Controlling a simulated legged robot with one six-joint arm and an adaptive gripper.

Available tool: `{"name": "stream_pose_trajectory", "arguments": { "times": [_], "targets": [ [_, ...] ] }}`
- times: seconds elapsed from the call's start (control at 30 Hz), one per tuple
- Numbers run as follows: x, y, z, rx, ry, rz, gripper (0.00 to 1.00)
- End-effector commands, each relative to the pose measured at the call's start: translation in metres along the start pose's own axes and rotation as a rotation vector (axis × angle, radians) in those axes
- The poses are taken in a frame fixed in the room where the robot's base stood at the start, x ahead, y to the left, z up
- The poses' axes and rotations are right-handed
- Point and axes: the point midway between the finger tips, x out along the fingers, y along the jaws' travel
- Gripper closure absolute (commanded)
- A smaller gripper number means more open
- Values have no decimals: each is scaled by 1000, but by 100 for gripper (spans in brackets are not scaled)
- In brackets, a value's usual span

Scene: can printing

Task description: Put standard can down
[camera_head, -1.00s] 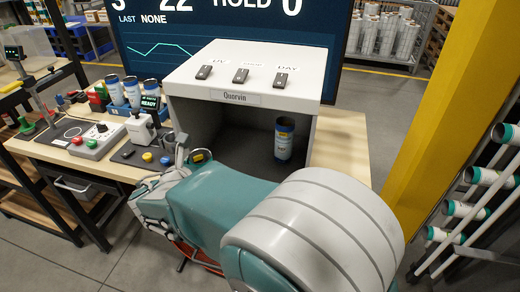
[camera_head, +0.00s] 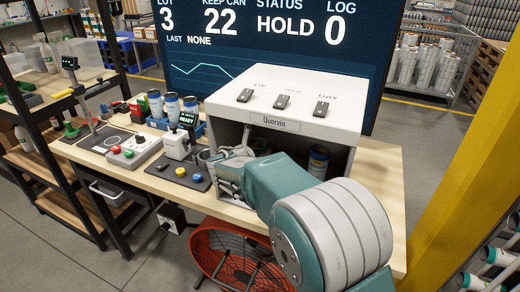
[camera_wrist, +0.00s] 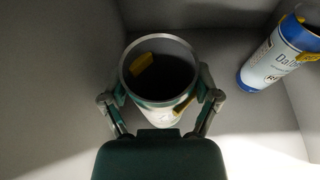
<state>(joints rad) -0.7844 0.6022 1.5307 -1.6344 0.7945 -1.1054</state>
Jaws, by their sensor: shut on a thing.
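The can in my gripper shows in the wrist view as an open-topped cylinder (camera_wrist: 162,112) with a metal rim, a pale label and yellow marks. My gripper (camera_wrist: 160,100) is shut on it, one finger on each side. In the head view my gripper (camera_head: 232,170) reaches into the open front of the grey Quorvin box (camera_head: 332,92), and the held can is mostly hidden. A second can, blue and white with a printed label, stands inside the box at the right (camera_head: 318,160); it also shows in the wrist view (camera_wrist: 280,52). I cannot tell whether the held can touches the floor.
Cans stand in a blue tray (camera_head: 202,130) left of the box. A button panel (camera_head: 134,150) and a small button box (camera_head: 180,174) are on the table (camera_head: 215,203). An orange fan (camera_head: 238,258) is below. The box floor between the cans is clear.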

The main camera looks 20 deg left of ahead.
Motion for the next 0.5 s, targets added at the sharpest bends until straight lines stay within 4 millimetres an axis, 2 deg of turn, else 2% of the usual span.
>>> {"name": "stream_pose_trajectory", "arguments": {
  "times": [0.13, 0.23, 0.5],
  "targets": [
    [28, -2, 9, 3, 0, -4, 43],
    [28, -2, -6, -1, 2, -1, 43],
    [28, -1, -7, 1, 1, -1, 43]
  ]
}}
